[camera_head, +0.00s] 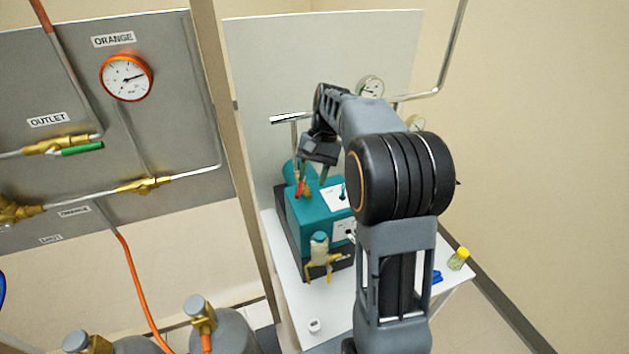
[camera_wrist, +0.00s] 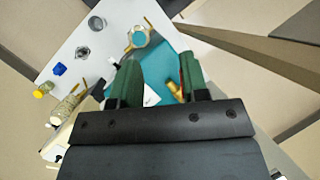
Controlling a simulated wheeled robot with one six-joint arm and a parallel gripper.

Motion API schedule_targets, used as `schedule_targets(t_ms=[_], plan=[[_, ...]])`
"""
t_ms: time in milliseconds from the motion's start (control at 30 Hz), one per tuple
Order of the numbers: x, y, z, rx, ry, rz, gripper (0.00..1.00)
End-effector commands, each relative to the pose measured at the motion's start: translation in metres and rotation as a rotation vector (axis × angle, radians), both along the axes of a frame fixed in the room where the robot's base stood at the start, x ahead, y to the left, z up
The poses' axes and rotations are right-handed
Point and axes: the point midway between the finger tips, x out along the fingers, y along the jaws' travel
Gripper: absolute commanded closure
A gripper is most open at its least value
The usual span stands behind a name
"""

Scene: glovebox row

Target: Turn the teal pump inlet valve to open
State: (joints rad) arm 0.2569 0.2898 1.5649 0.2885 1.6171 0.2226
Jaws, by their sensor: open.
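The teal pump (camera_head: 303,212) sits on a white table, and it also shows between and beyond my fingers in the wrist view (camera_wrist: 150,62). A small brass valve with a red handle (camera_head: 299,188) is at the top of the pump. In the wrist view the brass valve (camera_wrist: 175,90) lies close to the inner side of the right finger, which partly hides it. My gripper (camera_head: 313,180) is open, with its two green fingers pointing down over the pump (camera_wrist: 159,70). Whether a finger touches the handle I cannot tell.
A yellow-capped jar (camera_head: 459,258) is on the table (camera_head: 285,300) at the right. A grey panel (camera_head: 150,90) with gauge, pipes and a green-handled valve (camera_head: 80,149) stands left, beyond a post (camera_head: 222,110).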

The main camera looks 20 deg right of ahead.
Motion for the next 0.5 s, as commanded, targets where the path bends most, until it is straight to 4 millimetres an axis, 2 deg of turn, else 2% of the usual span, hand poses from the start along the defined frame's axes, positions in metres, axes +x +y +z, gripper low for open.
schedule_targets(t_ms=[200,500], plan=[[-0.015,0.002,0.007,-0.001,-0.002,0.0,0.59],[-0.018,0.002,0.008,0.0,0.0,0.0,0.59]])
